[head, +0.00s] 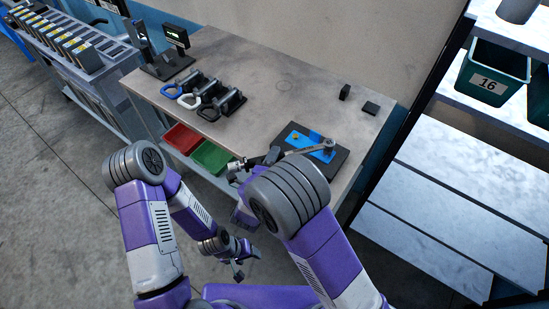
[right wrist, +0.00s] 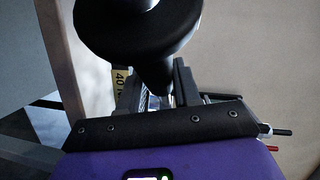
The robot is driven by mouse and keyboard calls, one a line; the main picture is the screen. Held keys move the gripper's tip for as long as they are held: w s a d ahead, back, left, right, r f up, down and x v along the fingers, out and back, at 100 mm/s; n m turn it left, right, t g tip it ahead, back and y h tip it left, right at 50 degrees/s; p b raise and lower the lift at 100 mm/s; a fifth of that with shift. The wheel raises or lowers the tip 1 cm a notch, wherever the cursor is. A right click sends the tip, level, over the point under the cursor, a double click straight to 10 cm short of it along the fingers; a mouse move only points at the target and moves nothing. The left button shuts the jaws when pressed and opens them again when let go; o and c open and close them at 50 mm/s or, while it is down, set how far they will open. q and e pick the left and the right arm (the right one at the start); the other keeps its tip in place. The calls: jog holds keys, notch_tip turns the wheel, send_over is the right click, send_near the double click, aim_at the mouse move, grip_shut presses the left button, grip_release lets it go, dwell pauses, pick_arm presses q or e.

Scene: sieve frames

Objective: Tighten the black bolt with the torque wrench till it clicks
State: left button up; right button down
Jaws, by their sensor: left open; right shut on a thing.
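The torque wrench (head: 310,149) is grey. It lies over a blue plate (head: 314,138) on a dark block at the table's front right. Its round head (head: 329,144) is at the right side of the plate. The black bolt cannot be made out; the head may cover it. My right gripper (head: 273,156) is shut on the wrench's left end, partly hidden by my arm. In the right wrist view my right gripper (right wrist: 160,96) shows beside a yellow label (right wrist: 121,82) reading 40. My left gripper (head: 238,273) is open and empty, low in front of the table.
Three tools with blue, white and dark ring ends (head: 206,95) lie on the table at left, near a small display (head: 176,36). Red (head: 182,137) and green (head: 211,156) bins sit below the front edge. The middle tabletop is clear.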

jog(key=shift+w+r, duration=0.15)
jog(key=shift+w, duration=0.1)
jog(key=shift+w+a+m+h+p, duration=0.2)
jog(key=shift+w+m+h+p, duration=0.25)
jog(key=shift+h, duration=0.25)
jog(key=shift+w, duration=0.2)
jog(key=shift+w+a+m+g+h+p, duration=0.15)
jog(key=shift+w+m+g+h+p, duration=0.35)
jog(key=shift+w+h, duration=0.1)
jog(key=shift+s, duration=0.15)
jog(key=shift+s+n+t+y, duration=0.3)
jog(key=shift+s+n+y, duration=0.1)
jog(key=shift+y, duration=0.1)
jog(key=shift+r+p, duration=0.2)
jog(key=shift+p, duration=0.15)
